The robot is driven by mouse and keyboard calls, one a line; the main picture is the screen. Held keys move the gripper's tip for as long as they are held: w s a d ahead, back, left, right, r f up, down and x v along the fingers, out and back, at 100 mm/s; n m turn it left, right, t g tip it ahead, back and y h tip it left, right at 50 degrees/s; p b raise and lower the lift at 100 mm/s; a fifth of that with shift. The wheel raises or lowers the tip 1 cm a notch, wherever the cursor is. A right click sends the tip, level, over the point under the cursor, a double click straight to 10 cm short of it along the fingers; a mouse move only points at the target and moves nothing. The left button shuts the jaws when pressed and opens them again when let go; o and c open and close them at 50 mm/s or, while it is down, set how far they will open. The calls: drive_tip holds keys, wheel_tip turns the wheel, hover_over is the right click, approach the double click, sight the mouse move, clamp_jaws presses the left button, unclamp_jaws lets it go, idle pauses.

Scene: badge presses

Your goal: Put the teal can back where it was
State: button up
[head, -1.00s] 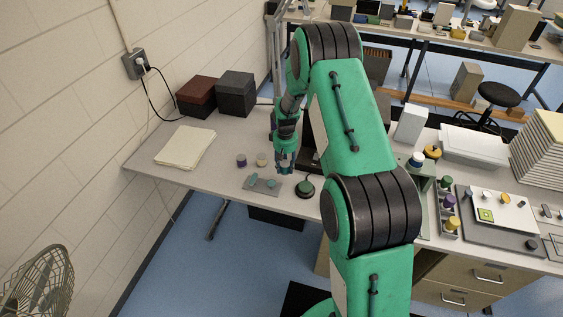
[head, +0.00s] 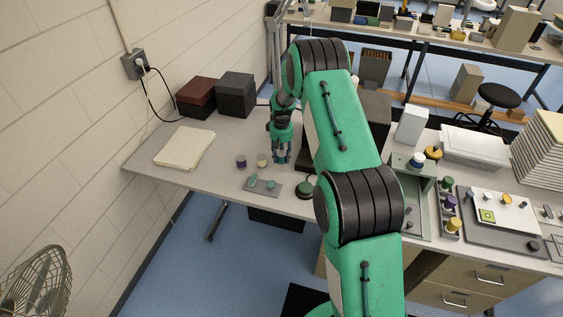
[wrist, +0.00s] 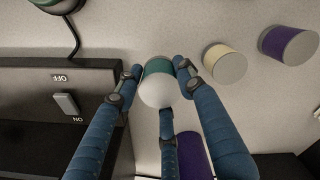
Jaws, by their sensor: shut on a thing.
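The teal can (wrist: 158,68), with a pale white end facing the camera, sits between the blue fingers of my gripper (wrist: 155,85) in the wrist view. My gripper is shut on it. In the head view my gripper (head: 282,158) points down over the left table, right of a cream can (head: 261,161) and a purple can (head: 241,162). The can in my fingers is hard to make out there. The cream can (wrist: 225,62) and purple can (wrist: 288,45) stand apart from it in the wrist view. Whether the teal can touches the table, I cannot tell.
A black device with an ON/OFF switch (wrist: 65,103) lies close left of the fingers in the wrist view. A grey plate with teal pieces (head: 251,190) and a green-topped round object (head: 306,186) are at the table's front. Papers (head: 185,147) lie left.

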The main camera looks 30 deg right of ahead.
sight(281, 160)
drive_tip(key=shift+f+b, duration=0.35)
drive_tip(key=shift+f, duration=1.4)
drive_tip(key=o, duration=1)
drive_tip(key=shift+f, duration=0.1)
wheel_tip(281, 160, up, 12)
drive_tip(key=shift+r+p, duration=0.15)
drive_tip(key=shift+p, duration=0.9)
